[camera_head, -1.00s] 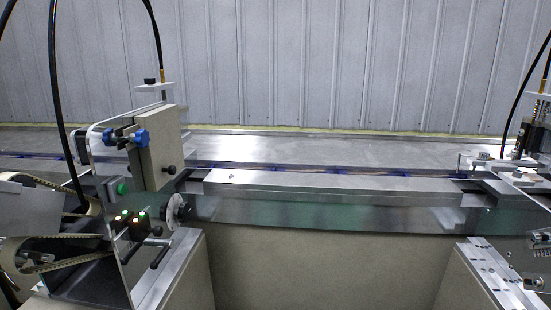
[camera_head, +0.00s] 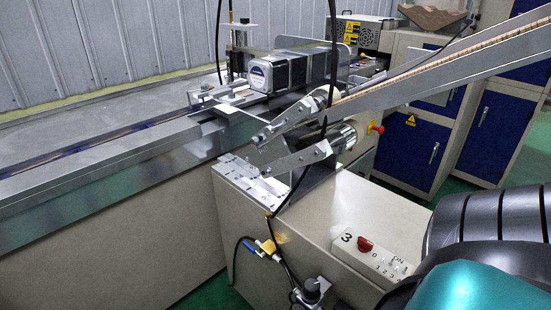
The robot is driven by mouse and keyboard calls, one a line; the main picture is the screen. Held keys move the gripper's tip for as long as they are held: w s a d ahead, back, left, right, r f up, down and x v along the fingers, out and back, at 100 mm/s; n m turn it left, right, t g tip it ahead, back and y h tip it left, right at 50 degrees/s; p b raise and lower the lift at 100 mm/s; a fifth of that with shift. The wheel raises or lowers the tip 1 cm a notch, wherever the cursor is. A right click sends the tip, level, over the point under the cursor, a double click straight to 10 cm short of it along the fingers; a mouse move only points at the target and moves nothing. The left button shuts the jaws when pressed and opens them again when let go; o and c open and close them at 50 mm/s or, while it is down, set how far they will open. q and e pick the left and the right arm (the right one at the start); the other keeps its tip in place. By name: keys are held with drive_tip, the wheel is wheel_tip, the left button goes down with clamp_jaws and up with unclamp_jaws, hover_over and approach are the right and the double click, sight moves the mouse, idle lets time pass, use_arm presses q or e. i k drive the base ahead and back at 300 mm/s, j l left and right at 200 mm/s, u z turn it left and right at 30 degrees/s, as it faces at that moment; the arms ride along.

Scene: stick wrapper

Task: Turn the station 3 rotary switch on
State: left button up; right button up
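Which mark the knob points to is too small to tell. Neither of my grippers is in view.
Above the panel, a long metal chute (camera_head: 450,68) slopes up to the right. Metal rollers (camera_head: 340,137) and a red button (camera_head: 376,127) are below it. Blue-doored cabinets (camera_head: 495,130) stand behind.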

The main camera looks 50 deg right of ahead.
sight(364, 246)
drive_tip(key=z, duration=1.45)
